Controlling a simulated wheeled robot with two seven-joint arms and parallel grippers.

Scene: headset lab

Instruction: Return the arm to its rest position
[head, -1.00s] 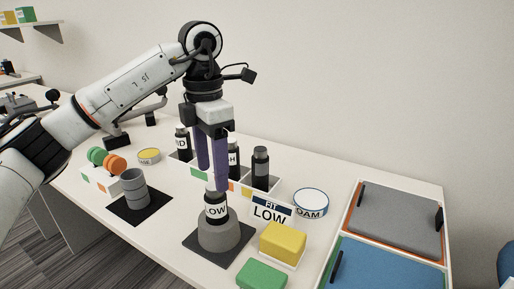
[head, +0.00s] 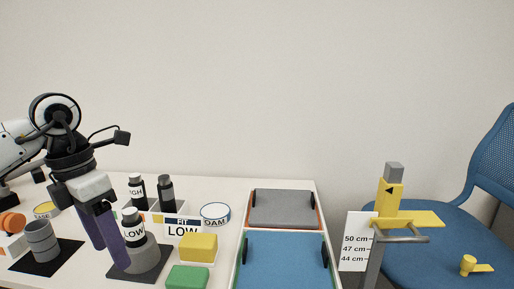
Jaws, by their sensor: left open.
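My left gripper (head: 104,242) hangs at the left of the head view, fingers pointing down. Its two purple fingers are apart and nothing shows between them. It is just left of the bottle marked LOW (head: 133,229), and one finger overlaps the grey holder (head: 145,257) in the picture. I cannot tell whether they touch. The bottle stands upright in the holder on a dark mat. My left arm comes in from the left edge. My right gripper is not in view.
Nearby stand a grey ribbed cup (head: 42,241), dark bottles (head: 166,194), a FIT LOW sign (head: 183,228), a yellow block (head: 199,247) and a green block (head: 187,278). Grey (head: 284,209) and blue (head: 283,258) trays lie to the right. A blue chair (head: 430,265) and yellow height gauge (head: 389,196) stand beyond.

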